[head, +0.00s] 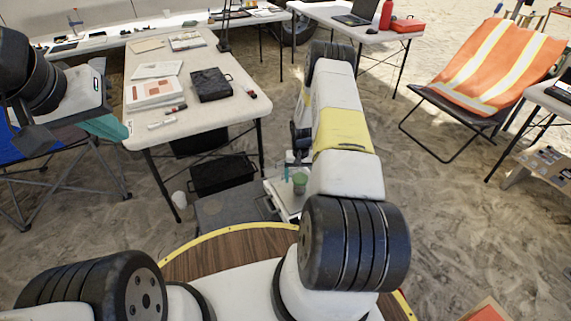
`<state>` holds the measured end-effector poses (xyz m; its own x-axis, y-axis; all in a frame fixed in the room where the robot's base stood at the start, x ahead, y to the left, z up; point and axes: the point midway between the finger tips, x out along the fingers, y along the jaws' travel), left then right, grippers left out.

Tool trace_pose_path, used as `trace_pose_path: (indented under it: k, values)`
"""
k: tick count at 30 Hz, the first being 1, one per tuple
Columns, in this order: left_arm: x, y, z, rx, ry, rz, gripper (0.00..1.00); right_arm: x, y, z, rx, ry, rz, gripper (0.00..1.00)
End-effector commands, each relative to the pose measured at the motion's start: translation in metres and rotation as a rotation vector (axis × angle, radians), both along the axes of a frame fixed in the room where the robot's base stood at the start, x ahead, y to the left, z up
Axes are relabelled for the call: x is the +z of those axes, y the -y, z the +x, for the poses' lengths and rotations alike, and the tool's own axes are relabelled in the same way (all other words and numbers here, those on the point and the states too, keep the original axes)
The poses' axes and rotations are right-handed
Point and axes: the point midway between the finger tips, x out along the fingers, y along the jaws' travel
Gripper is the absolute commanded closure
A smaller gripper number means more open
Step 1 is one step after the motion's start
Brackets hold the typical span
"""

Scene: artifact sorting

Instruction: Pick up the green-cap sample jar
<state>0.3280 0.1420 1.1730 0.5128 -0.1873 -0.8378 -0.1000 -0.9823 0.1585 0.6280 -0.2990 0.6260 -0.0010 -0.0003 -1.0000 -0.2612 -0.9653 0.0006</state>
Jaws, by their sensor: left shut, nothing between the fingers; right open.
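A small green-topped jar (300,181) stands low in the middle of the head view, on or just above a pale tray (281,205) beside my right arm. It looks upright, but its lower part is hard to make out. My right gripper (297,158) hangs from the dark wrist above and close to the jar. It is open, and my arm hides part of it. I cannot tell whether it touches the jar. My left gripper (37,137) is at the far left, shut and empty, well away from the jar.
A white table (203,118) with papers and a black box (211,84) stands behind. A dark crate (223,174) lies below it. A folding chair with an orange vest (503,62) is at the right. A laptop table (367,33) stands at the back.

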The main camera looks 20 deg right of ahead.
Motion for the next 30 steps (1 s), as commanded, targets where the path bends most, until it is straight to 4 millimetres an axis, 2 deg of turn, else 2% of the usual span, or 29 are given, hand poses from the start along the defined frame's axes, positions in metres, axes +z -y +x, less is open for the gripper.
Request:
trace_pose_path:
  k: [11, 20, 30]
  values:
    - [0.0, 0.0, 0.0, 0.0, 0.0, 0.0, 1.0, -0.051, 0.002, -0.002, -0.001, -0.001, 0.001, 0.17]
    - [0.0, 0.0, 0.0, 0.0, 0.0, 0.0, 1.0, -0.055, 0.002, -0.001, -0.001, 0.001, 0.001, 0.17]
    - [0.0, 0.0, 0.0, 0.0, 0.0, 0.0, 1.0, -0.055, 0.002, -0.001, -0.001, 0.001, 0.001, 0.84]
